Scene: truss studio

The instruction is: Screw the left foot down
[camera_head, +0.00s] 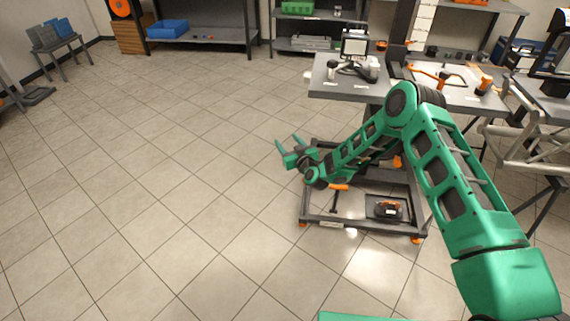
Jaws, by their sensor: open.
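Which one the task calls the left foot is not labelled legibly. My gripper (287,142) is open and empty, in front of the frame's back left part in the picture, with its fingers pointing up and left. It appears apart from the feet. My green arm hides part of the frame's back and right side.
An orange-handled bar (338,187) stands at the frame's left side. The workbench (335,88) above carries devices and orange tools. A metal truss stands at right. The floor on the left is clear.

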